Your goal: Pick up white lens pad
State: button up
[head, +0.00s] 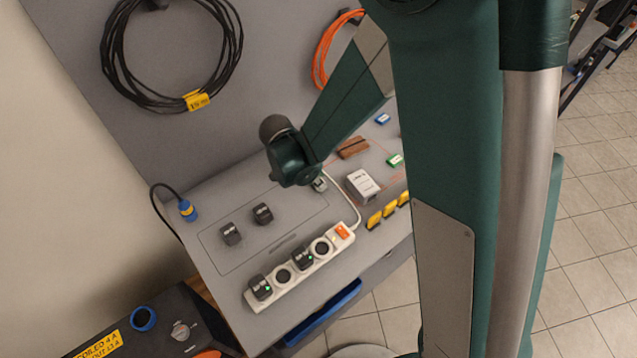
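A small white block with dark print on its top (362,184), which looks like the white lens pad, lies flat on the grey bench at the right of the marked area. The print is too small to read. My arm comes down from the upper right, and its dark green end joint hangs over the back of the bench, left of the white block. I cannot make out gripper fingers; they are hidden behind or under this joint. Nothing visible touches the white block.
A white power strip (300,268) with dark plugs lies in front, its cable running past the white block. Two dark chargers (232,234) (263,213) sit left. Yellow clips (389,211), a brown block (353,148) and a green piece (395,160) lie near the right edge.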

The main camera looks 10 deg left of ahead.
jog(key=shift+r, duration=0.15)
notch_tip(320, 180, up, 10)
jog(key=shift+p, duration=0.4)
dwell(0.4)
dwell(0.5)
